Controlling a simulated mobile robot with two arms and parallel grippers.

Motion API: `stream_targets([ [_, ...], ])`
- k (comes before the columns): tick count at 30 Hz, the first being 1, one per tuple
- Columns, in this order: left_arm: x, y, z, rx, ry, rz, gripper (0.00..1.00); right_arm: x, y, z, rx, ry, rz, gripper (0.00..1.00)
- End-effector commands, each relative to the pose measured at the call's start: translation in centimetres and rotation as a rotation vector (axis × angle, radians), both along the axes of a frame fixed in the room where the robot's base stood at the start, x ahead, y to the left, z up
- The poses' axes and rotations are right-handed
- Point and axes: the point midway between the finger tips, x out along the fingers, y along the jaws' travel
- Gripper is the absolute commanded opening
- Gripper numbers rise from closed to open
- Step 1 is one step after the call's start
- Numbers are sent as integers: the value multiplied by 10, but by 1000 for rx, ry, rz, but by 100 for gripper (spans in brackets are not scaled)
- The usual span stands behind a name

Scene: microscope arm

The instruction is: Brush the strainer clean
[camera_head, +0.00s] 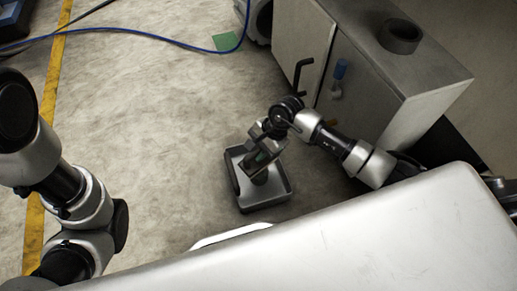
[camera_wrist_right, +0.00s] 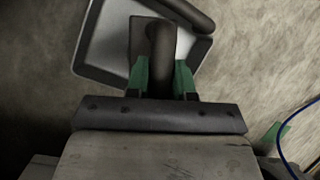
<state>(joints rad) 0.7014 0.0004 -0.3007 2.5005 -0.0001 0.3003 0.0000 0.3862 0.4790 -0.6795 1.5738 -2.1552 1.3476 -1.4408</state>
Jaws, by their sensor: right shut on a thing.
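I see no strainer or brush that I can make out. A grey square tray-like base (camera_head: 285,186) with a raised rim stands on the floor. A dark, rounded upright arm rises from it, and it shows in the right wrist view as a thick curved post (camera_wrist_right: 161,42). My right gripper (camera_head: 262,158) is over the base. In the right wrist view its green-padded fingers (camera_wrist_right: 161,82) are shut on the dark post, one on each side. The post's lower part is partly hidden. My left arm shows at the left, but its gripper is out of view.
A blue cable (camera_head: 150,36) runs across the floor near a green patch (camera_head: 226,42). The floor left of the base is clear.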

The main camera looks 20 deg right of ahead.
Motion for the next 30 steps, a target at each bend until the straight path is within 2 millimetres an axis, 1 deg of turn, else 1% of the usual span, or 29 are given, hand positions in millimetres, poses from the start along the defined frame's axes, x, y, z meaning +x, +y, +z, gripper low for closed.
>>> stream_targets([
  [11, 0, 0, -2, 0, 2, 0, 95, 1, -1, -2, 0, -1, 0, 1],
  [24, 1, 0, -7, -1, 2, 1, 95, 6, -14, -2, 0, -2, 0, 1],
  [30, 1, 0, -7, -1, 3, 1, 95, 6, -14, -2, 0, -1, 1, 1],
])
